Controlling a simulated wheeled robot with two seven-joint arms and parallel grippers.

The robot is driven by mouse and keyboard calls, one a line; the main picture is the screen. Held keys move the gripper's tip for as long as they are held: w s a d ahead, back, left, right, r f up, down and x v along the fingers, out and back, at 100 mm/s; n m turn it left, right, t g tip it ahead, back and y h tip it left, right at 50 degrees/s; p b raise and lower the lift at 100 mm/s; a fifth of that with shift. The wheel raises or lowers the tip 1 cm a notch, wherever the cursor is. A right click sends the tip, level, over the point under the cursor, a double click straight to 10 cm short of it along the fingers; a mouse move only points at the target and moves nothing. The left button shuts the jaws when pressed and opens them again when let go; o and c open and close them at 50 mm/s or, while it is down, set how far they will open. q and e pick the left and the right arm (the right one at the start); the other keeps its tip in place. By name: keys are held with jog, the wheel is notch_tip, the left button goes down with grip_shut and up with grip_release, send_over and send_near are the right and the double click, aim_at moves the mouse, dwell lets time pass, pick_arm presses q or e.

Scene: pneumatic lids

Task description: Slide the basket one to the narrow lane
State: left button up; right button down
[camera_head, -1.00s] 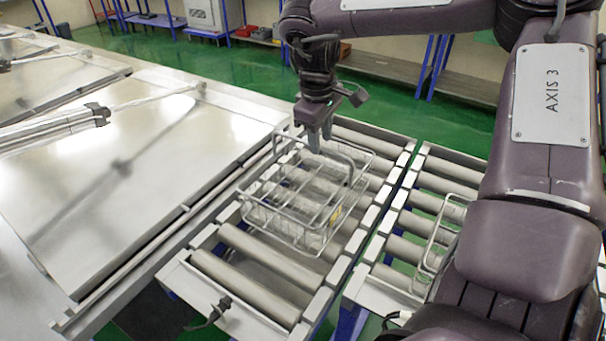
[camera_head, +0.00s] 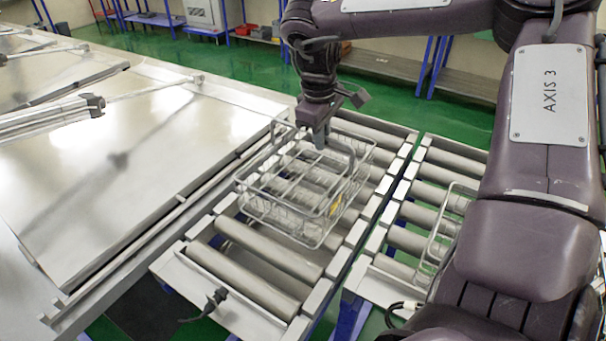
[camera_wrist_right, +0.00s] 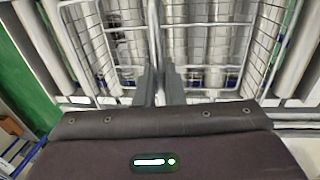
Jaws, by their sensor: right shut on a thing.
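A wire basket (camera_head: 300,192) sits on the left roller lane (camera_head: 262,250), in the middle of the head view. My right gripper (camera_head: 320,143) points down at the basket's raised top handle and is shut on it. In the right wrist view the two dark fingers (camera_wrist_right: 159,80) close on a bar at the middle, with the mesh of the basket (camera_wrist_right: 205,60) on both sides. Which basket is number one cannot be read. A second wire basket (camera_head: 440,232) stands on the right roller lane (camera_head: 405,238), partly hidden by my right arm. My left gripper is not in view.
A narrow gap separates the two roller lanes. Large shiny metal lids (camera_head: 120,160) lie to the left, beside the left lane. Rollers are bare at the near end of the left lane. A black cable end (camera_head: 214,301) hangs at its front edge.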

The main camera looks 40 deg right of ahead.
jog(key=shift+a, duration=0.1)
jog(key=s+a+b, duration=0.2)
jog(key=a+b, duration=0.1)
jog(key=a, duration=0.4)
jog(key=shift+a+b, duration=0.25)
jog(key=shift+b, duration=0.15)
dwell(0.4)
jog(key=shift+s, duration=0.1)
jog(key=s+a+b, duration=0.2)
jog(key=a+b, duration=0.1)
jog(key=a, duration=0.4)
jog(key=shift+a+b, duration=0.25)
jog(key=shift+b, duration=0.15)
dwell(0.4)
jog(key=shift+s, duration=0.1)
jog(key=c, duration=1.5)
grip_release()
